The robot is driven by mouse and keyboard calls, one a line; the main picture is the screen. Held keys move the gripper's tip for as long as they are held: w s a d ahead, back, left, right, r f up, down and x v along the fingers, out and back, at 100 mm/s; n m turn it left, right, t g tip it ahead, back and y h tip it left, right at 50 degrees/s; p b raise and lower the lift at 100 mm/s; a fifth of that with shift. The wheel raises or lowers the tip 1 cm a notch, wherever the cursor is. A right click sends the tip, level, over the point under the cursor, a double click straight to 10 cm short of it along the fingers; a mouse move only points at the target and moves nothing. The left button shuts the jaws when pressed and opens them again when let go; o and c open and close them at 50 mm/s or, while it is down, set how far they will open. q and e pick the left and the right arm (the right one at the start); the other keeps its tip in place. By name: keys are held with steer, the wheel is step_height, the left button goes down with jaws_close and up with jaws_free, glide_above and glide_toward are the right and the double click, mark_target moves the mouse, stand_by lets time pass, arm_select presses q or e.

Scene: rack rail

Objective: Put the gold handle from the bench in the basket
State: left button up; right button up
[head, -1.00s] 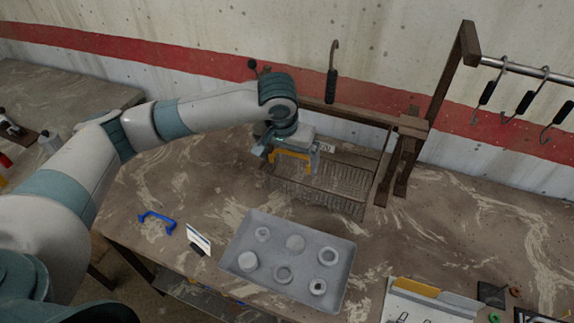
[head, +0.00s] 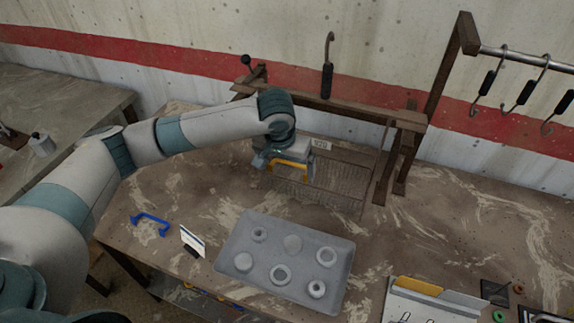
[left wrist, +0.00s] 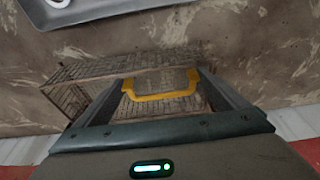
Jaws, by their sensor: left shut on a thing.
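The gold handle (head: 291,164) is held by my left gripper (head: 289,172), which is shut on it above the wire basket (head: 335,182). In the left wrist view the gold handle (left wrist: 160,93) lies across between the two fingers, with the basket's mesh (left wrist: 95,72) behind it. The basket stands on the bench under the wooden rack, and my gripper covers part of its left side. How far the handle is above the basket floor is hard to tell. My right gripper is not in view.
A grey tray (head: 230,262) with several round parts stands in front of the basket. A blue handle (head: 150,223) and a small card (head: 192,240) lie left of it. A wooden rack (head: 385,113) with a hanging hook (head: 327,75) rises behind. The bench right of the basket is clear.

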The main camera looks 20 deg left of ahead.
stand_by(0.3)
arm_select(q)
steer(key=o, duration=0.8)
steer(key=shift+c, duration=0.2)
steer(key=shift+r, duration=0.1)
steer(key=b+v, duration=0.3)
steer(key=v, duration=1.4)
steer(key=shift+b, duration=0.4)
steer(key=shift+s+d, duration=0.1)
steer(key=shift+r, duration=0.15)
